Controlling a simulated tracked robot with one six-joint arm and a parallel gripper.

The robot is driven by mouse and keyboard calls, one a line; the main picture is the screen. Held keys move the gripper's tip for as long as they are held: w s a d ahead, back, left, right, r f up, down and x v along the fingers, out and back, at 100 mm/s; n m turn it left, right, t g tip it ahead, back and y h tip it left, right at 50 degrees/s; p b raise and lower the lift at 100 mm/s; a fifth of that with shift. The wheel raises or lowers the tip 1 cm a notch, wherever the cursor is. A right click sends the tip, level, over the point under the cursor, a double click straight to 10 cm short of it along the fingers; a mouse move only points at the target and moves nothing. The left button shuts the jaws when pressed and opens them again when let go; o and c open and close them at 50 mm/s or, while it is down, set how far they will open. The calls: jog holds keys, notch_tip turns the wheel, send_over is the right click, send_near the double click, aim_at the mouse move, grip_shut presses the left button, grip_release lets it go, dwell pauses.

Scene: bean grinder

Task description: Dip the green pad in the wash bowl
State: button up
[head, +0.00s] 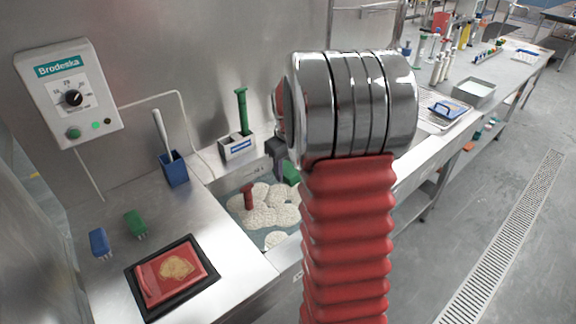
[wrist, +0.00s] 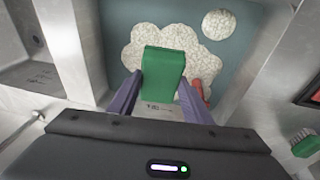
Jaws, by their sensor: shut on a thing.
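My gripper (wrist: 160,98) has purple fingers and is shut on the green pad (wrist: 164,66), one finger on each side. In the head view the green pad (head: 291,173) shows only in part, behind my arm, over the back right of the wash bowl (head: 236,203). The wash bowl is a sunken basin with blue-green water and white foam, also seen in the wrist view (wrist: 238,62). The pad overlaps the foam there; I cannot tell whether it touches the water. My red-sleeved arm hides the bowl's right side.
A red-handled item (head: 249,194) stands in the foam near my gripper. On the left counter are a green brush (head: 136,223), a blue brush (head: 99,242) and a red tray (head: 149,287).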

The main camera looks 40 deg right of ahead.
jog(key=s+a+x, duration=0.2)
jog(key=x, duration=1.4)
jog(key=shift+s+f, duration=0.4)
jog(key=shift+f, duration=0.1)
jog(key=shift+a, duration=0.1)
dwell(0.5)
jog(key=shift+w+d+r+v, duration=0.15)
jog(key=shift+w+d+v, duration=0.25)
jog(key=shift+v, duration=2.3)
jog(key=shift+w+d+r+v, duration=0.1)
jog(key=shift+w+d+v, duration=0.35)
jog(key=shift+v, duration=2.25)
jog(key=shift+w+d+r+v, duration=0.2)
jog(key=shift+w+v, duration=0.35)
jog(key=shift+v, duration=2.15)
jog(key=shift+r, duration=0.15)
